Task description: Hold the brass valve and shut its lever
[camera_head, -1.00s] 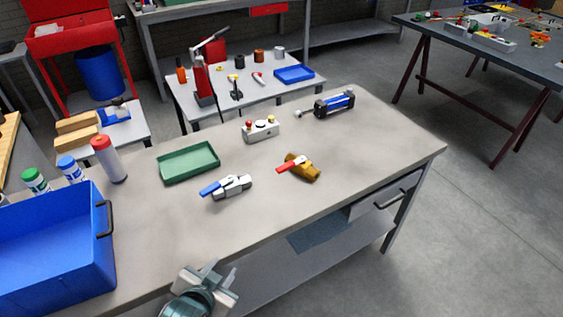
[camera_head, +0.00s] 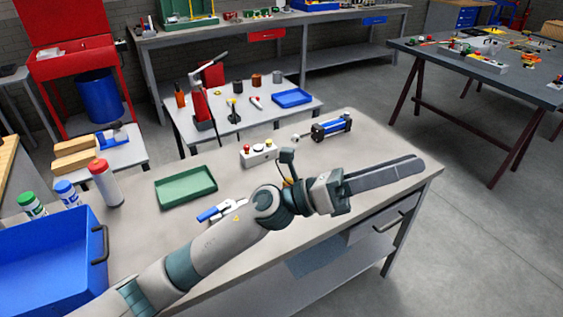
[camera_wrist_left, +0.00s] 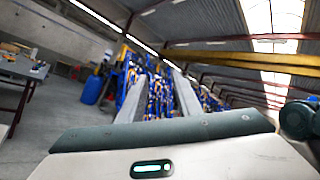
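The brass valve (camera_head: 289,182) on the workbench is almost wholly hidden behind my left arm; only a small orange-red patch shows, and its lever cannot be made out. My left gripper (camera_head: 417,166) reaches across above the bench, to the right of the brass valve, its fingers pointing right. It is open and empty; the left wrist view shows a gap between the two fingers (camera_wrist_left: 158,88). My right gripper is not in view.
A grey valve with a blue lever (camera_head: 213,212) lies partly behind my arm. The bench (camera_head: 355,215) also bears a green tray (camera_head: 186,187), a button box (camera_head: 258,153), a blue-and-black cylinder (camera_head: 331,127) and a blue crate (camera_head: 45,262).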

